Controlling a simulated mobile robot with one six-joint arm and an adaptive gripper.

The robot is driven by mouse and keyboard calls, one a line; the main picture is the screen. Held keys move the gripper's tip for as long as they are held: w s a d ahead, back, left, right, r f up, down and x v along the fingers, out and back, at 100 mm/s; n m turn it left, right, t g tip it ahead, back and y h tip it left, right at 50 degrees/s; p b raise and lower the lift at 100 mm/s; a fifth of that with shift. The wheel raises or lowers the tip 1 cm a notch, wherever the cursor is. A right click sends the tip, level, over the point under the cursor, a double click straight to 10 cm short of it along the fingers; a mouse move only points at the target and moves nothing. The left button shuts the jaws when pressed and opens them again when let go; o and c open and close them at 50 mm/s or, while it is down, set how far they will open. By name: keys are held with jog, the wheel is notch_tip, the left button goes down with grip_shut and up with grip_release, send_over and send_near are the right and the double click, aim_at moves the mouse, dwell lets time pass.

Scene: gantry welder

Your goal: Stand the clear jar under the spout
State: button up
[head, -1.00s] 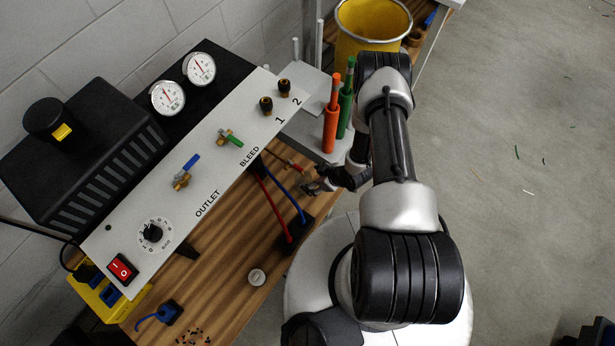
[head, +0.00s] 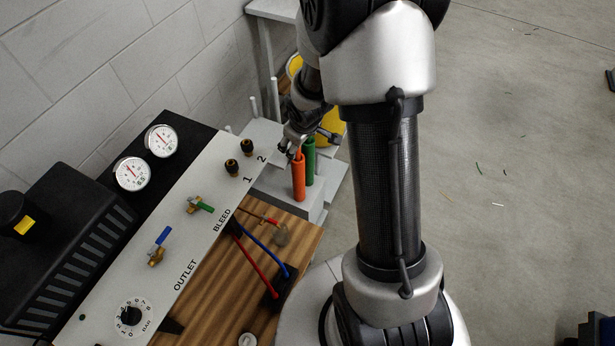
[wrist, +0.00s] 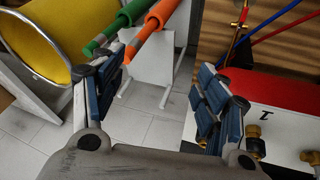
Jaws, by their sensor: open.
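A small see-through round shape that looks like the clear jar (head: 282,236) stands on the wooden bench, at the tip of the thin red-and-brass spout (head: 262,218). I cannot tell whether it is exactly beneath the tip. The spout also shows at the upper right of the wrist view (wrist: 238,30), where I cannot make out the jar clearly. My gripper (wrist: 160,85) is open, with nothing visible between its fingers. In the head view my gripper (head: 298,145) is beyond the jar, over the orange and green tubes.
The sloped panel (head: 190,235) with gauges and valves is at left. Red and blue hoses (head: 262,262) run beside the jar. A yellow bin (wrist: 35,45) is nearby.

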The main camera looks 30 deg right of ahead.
jog(key=s+a+r+m, duration=0.2)
jog(key=s+a+r, duration=0.2)
jog(key=s+r, duration=0.55)
jog(key=s+a+r+m, duration=0.25)
jog(key=s+r, duration=0.35)
jog(key=r, duration=0.6)
jog(key=s+a+r+y, duration=0.1)
jog(key=s+a, duration=0.3)
jog(key=s, duration=0.6)
jog(key=shift+s+a+r, duration=0.2)
jog(key=shift+a+r, duration=0.15)
jog(key=shift+r, duration=0.2)
jog(key=shift+c, duration=0.3)
